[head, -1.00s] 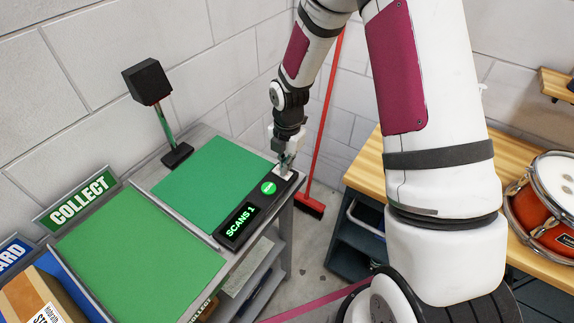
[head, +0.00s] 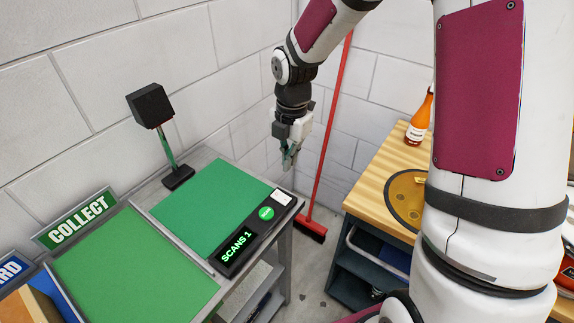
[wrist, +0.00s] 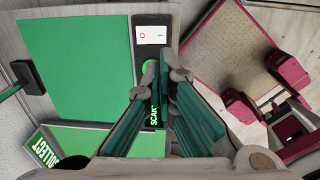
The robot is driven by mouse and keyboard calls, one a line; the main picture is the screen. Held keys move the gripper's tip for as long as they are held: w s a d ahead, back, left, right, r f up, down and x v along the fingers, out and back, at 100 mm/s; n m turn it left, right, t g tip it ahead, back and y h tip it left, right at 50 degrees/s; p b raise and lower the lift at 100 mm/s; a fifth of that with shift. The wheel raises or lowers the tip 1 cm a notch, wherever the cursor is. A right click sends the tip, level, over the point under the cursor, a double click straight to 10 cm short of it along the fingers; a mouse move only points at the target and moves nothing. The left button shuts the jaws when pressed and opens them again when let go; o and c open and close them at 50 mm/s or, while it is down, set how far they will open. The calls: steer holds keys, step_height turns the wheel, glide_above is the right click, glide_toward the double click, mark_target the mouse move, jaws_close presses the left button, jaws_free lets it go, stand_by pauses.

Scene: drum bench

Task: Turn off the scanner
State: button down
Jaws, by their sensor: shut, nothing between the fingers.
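The scanner has a black head on a stand (head: 150,105), a green mat (head: 208,205) and a black control strip (head: 256,226). The strip's display (head: 236,248) is lit and reads "SCANS 1". The green button (head: 266,213) glows. A white rocker switch (head: 283,197) is at the strip's far end. In the wrist view the switch (wrist: 151,35) shows red marks; which side is pressed I cannot tell. My gripper (head: 288,162) is shut and empty, above and apart from the switch. Its fingers (wrist: 164,72) partly hide the button and display in the wrist view.
A green "COLLECT" area (head: 135,268) adjoins the scanner mat on the left. A red broom (head: 328,140) leans on the wall beyond the bench. A wooden-topped bench (head: 375,185) with an orange bottle (head: 420,118) stands to the right, partly behind my arm.

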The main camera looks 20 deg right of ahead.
mark_target(278, 195)
stand_by(0.3)
steer(key=shift+w+a+r+t+b, duration=0.25)
steer(key=shift+w+a+t+b, duration=0.2)
steer(key=shift+b, duration=0.55)
steer(key=f, duration=0.4)
steer(key=w+f, duration=0.1)
steer(key=f, duration=0.3)
steer(key=a+f, duration=0.1)
steer(key=f, duration=0.4)
steer(key=shift+w, duration=0.15)
steer(key=shift+w+f, duration=0.1)
steer(key=shift+f, duration=0.35)
